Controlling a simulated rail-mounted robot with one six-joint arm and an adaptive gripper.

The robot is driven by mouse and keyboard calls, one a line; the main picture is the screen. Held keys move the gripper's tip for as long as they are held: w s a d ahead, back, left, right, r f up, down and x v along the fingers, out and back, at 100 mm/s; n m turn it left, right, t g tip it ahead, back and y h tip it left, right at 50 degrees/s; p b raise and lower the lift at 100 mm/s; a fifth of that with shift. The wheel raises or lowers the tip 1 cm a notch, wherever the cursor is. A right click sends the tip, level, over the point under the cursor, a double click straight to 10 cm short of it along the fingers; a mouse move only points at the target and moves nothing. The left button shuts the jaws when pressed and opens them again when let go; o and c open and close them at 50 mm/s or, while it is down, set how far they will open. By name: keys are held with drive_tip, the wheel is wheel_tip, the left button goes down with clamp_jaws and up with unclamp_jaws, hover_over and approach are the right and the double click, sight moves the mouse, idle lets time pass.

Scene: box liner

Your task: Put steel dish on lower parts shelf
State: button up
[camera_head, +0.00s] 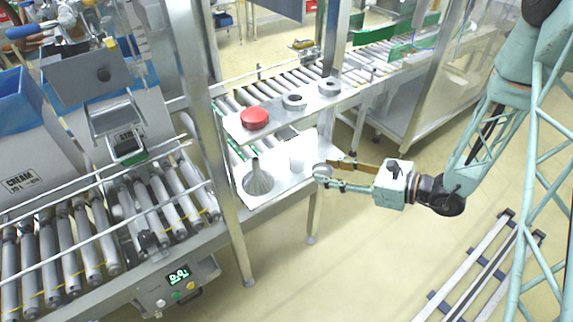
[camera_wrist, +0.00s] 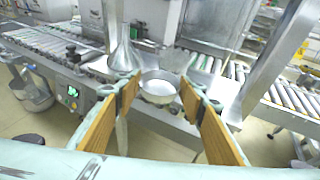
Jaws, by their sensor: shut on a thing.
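The steel dish (camera_head: 322,170) is held at the tips of my gripper (camera_head: 323,176), just right of the lower parts shelf's right end in the head view. In the wrist view the round, shallow dish (camera_wrist: 158,88) shows between the two fingers (camera_wrist: 160,90), its open side visible. The lower parts shelf (camera_head: 277,196) is a pale plate carrying a steel funnel (camera_head: 258,180) at its left and a white cylinder (camera_head: 297,160) at its right. I cannot tell whether the dish overlaps the shelf edge. The funnel also shows in the wrist view (camera_wrist: 124,57).
The upper shelf (camera_head: 270,122) lies above the lower one and holds a red round lid (camera_head: 254,118) and two steel rings (camera_head: 294,101). A metal post (camera_head: 228,190) stands left of the shelves. A roller conveyor (camera_head: 120,215) is farther left.

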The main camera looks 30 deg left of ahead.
drive_tip(key=shift+w, duration=0.1)
hover_over(329, 155)
drive_tip(key=shift+f, duration=0.75)
drive_tip(key=shift+f, duration=0.1)
drive_tip(key=shift+f, duration=1.65)
drive_tip(key=shift+f, duration=0.2)
drive_tip(key=o, duration=0.9)
drive_tip(key=shift+r, duration=0.2)
drive_tip(key=shift+v, duration=6)
